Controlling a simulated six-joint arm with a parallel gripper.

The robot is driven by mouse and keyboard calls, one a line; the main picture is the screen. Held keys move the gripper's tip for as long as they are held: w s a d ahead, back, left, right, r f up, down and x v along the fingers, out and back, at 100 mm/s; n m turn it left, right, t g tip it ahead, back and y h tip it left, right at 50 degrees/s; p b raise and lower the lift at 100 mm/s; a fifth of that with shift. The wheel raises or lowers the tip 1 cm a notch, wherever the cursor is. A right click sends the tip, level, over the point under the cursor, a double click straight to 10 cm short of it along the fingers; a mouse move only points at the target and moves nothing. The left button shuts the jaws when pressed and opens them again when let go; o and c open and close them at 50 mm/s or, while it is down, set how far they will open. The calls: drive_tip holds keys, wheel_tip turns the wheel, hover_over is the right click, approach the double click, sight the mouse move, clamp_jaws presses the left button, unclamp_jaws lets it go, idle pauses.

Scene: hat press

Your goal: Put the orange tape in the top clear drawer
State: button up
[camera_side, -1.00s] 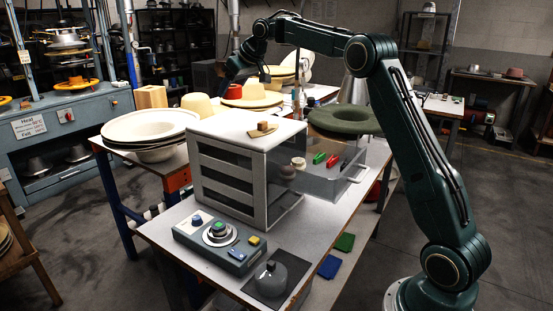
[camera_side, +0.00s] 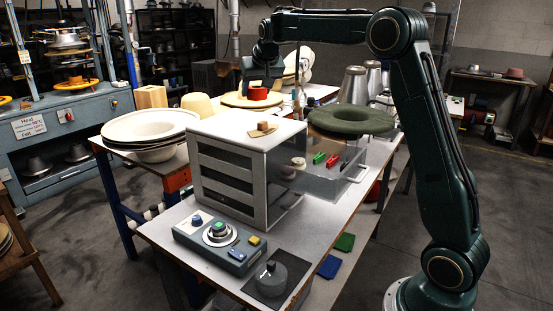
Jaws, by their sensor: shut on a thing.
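The tape, a red-orange ring (camera_side: 258,94), is at the lower end of my gripper (camera_side: 260,84), over the brim of a pale straw hat behind the cabinet. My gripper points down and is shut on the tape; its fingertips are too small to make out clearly. The grey-white drawer cabinet (camera_side: 228,135) stands on the near table. A clear drawer (camera_side: 325,188) sticks out from its right side, open at the top. In it are a green piece, red pieces and a pale roundish thing (camera_side: 298,164). I cannot tell its level for certain.
A small wooden piece (camera_side: 264,126) lies on the cabinet top. A green felt hat (camera_side: 350,120) stands behind the open drawer, near its far edge. A control box (camera_side: 220,240) is in front of the cabinet. Stacked pale hats (camera_side: 150,127) are at left.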

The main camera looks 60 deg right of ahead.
drive_tip(key=s+d+m+g+h, duration=0.25)
drive_tip(key=s+m, duration=0.35)
drive_tip(key=s, duration=0.6)
drive_tip(key=m+g, duration=0.4)
drive_tip(key=m, duration=0.1)
hover_over(332, 173)
drive_tip(key=a, duration=0.3)
drive_tip(key=shift+d+h, duration=0.2)
drive_tip(key=shift+h, duration=0.25)
wheel_tip(332, 173, down, 16)
drive_tip(key=shift+r, duration=0.2)
drive_tip(key=shift+f, duration=0.1)
drive_tip(key=shift+f, duration=2)
drive_tip(key=shift+f, duration=0.15)
